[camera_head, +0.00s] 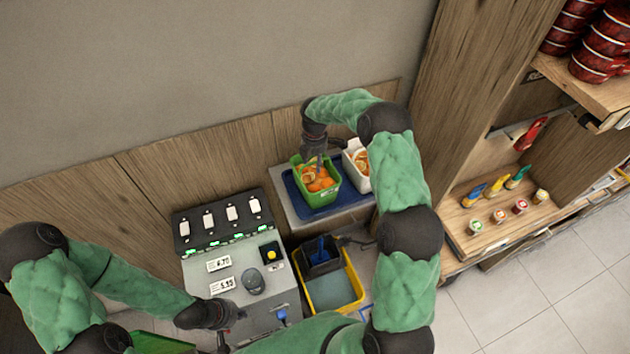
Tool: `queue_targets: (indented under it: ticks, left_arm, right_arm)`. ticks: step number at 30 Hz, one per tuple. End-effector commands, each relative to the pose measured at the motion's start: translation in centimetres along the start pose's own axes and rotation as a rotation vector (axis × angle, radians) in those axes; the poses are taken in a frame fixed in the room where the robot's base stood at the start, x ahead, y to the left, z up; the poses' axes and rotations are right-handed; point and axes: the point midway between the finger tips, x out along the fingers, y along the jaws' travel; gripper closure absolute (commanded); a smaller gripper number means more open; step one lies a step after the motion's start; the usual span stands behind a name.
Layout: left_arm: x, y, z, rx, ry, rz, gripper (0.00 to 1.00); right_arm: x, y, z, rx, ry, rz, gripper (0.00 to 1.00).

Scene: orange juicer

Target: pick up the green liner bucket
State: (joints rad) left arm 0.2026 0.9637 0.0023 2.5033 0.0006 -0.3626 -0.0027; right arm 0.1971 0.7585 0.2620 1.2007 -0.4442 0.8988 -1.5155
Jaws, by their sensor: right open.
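The green liner bucket (316,197) stands upright on a blue tray (292,205) and holds orange fruit pieces. My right gripper (316,158) is open over the bucket's back rim, pointing down. Whether its fingers touch the rim is too small to tell. My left gripper (230,330) is low in front of the juicer machine (207,265), well away from the bucket. Its fingers are small and dark, and their opening is unclear.
A white bucket (350,172) with orange pieces stands just right of the green one, partly behind my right arm. A yellow bin (335,306) with a dark container (318,262) sits in front below. A wooden shelf (462,225) with small items is at right.

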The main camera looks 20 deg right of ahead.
Motion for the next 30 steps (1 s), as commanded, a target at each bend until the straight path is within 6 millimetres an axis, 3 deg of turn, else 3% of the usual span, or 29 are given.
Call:
queue_targets:
  ticks: [2,6,7,23,30]
  left_arm:
    - [0.0,0.0,0.0,0.000,0.000,0.000,1.00]
    - [0.0,0.0,0.0,0.000,0.000,0.000,1.00]
    - [0.0,0.0,0.0,0.000,0.000,0.000,1.00]
    - [0.2,-0.1,0.0,0.000,0.000,0.000,1.00]
    - [1.2,-0.4,0.0,0.000,0.000,0.000,1.00]
  right_arm:
    - [0.0,0.0,0.0,0.000,0.000,0.000,0.57]
    - [0.0,0.0,0.0,0.000,0.000,0.000,0.96]
    - [0.0,0.0,0.0,0.000,0.000,0.000,1.00]
    - [-0.4,0.1,0.0,0.001,-0.001,0.004,1.00]
    - [-2.6,0.2,0.0,0.001,-0.001,0.006,1.00]
